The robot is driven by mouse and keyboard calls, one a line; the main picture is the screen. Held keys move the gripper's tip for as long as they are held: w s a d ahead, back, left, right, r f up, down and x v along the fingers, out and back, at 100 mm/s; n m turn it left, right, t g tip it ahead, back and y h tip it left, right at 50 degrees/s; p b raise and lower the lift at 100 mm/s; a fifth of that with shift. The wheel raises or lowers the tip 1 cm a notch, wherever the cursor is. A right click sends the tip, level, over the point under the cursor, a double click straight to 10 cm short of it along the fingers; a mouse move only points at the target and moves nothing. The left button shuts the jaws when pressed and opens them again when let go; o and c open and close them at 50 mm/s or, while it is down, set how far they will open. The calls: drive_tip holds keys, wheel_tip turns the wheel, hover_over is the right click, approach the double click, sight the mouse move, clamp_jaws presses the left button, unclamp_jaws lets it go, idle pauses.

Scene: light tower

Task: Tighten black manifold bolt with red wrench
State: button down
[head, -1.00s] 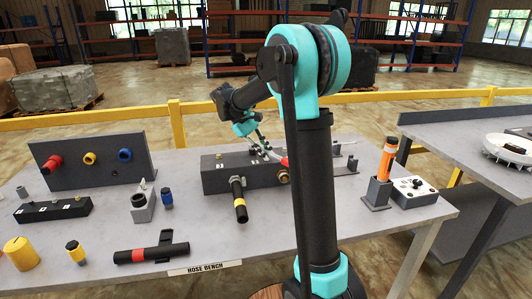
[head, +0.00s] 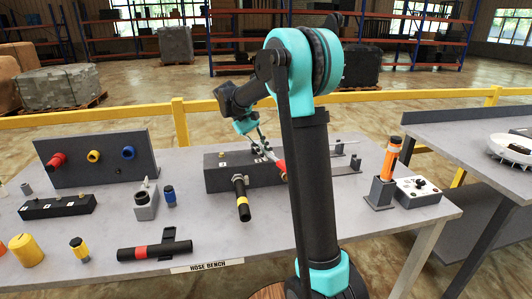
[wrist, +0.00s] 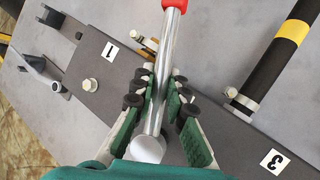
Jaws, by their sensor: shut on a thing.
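The black manifold (head: 228,181) lies on the bench's middle; its top, with labels 1 and 3, also fills much of the wrist view (wrist: 190,128). A silver hex bolt (wrist: 90,84) sits near label 1. My gripper (wrist: 158,95) is above the manifold, its green-padded fingers shut on the silver shaft of the red wrench (wrist: 166,50). The red handle end points to the top of the wrist view. A pale rounded end shows between the finger bases. The bolt under the wrench, if any, is hidden.
A black hose with a yellow band (head: 242,200) joins the manifold front. A panel with coloured fittings (head: 70,175) stands left. An orange-black tool in a holder (head: 390,160) and a white box (head: 418,190) stand right.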

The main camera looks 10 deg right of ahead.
drive_tip(key=shift+w+d+r+n+t+h, duration=0.1)
drive_tip(key=shift+w+d+n+t+h, duration=0.2)
drive_tip(key=shift+n, duration=0.35)
drive_tip(key=shift+w+d+f+n+t+h, duration=0.15)
drive_tip(key=shift+d+n+t, duration=0.2)
drive_tip(key=shift+n, duration=0.25)
drive_tip(key=shift+w+d+r+n+t+h, duration=0.15)
drive_tip(key=shift+d+n+t+h, duration=0.2)
drive_tip(key=shift+n, duration=0.3)
drive_tip(key=shift+w+d+n+t, duration=0.35)
drive_tip(key=shift+w+n+t, duration=0.1)
drive_tip(key=shift+n, duration=0.35)
drive_tip(key=shift+w+d+n+t, duration=0.3)
drive_tip(key=shift+n+t, duration=0.15)
drive_tip(key=shift+n, duration=0.35)
drive_tip(key=shift+s+a+m+g, duration=0.2)
drive_tip(key=shift+m+g, duration=0.1)
drive_tip(key=shift+m, duration=0.2)
drive_tip(key=shift+w+d+n, duration=0.1)
drive_tip(key=shift+d+n, duration=0.05)
drive_tip(key=shift+n, duration=0.15)
drive_tip(key=shift+r, duration=2.95)
